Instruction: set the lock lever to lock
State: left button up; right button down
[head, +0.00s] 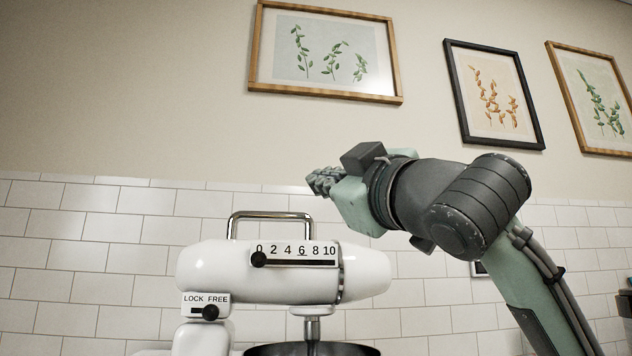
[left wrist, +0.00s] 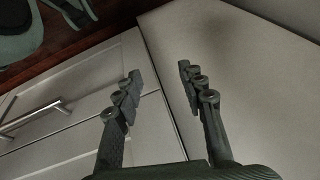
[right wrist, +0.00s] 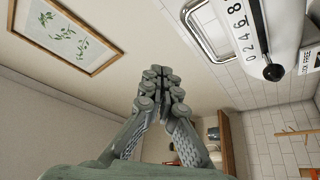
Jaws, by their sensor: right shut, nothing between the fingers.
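The white stand mixer (head: 215,268) shows a small LOCK FREE plate (head: 186,298) on its neck. The lock lever's black knob (head: 210,312) sits right of the slot's middle, under the FREE side. In the right wrist view part of the plate (right wrist: 309,60) shows at the right edge. My right gripper (head: 322,180) is above the mixer head, up and right of the lever, well apart from it. Its fingers (right wrist: 160,80) are together and empty. My left gripper (left wrist: 160,83) is open and empty, seen only in its own wrist view.
A speed slider knob (head: 259,259) sits near 0 on the mixer head. A metal handle (head: 270,216) rises on top, below my right gripper. A dark bowl (head: 312,350) is under the head. A cabinet with drawers (left wrist: 70,95) is near my left gripper.

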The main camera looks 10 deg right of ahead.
aim_at(211, 312)
jog(key=k+l, duration=0.25)
jog(key=k, duration=0.2)
jog(key=k+l, duration=0.2)
jog(key=k, duration=0.3)
jog(key=k+l, duration=0.25)
jog(key=k, duration=0.2)
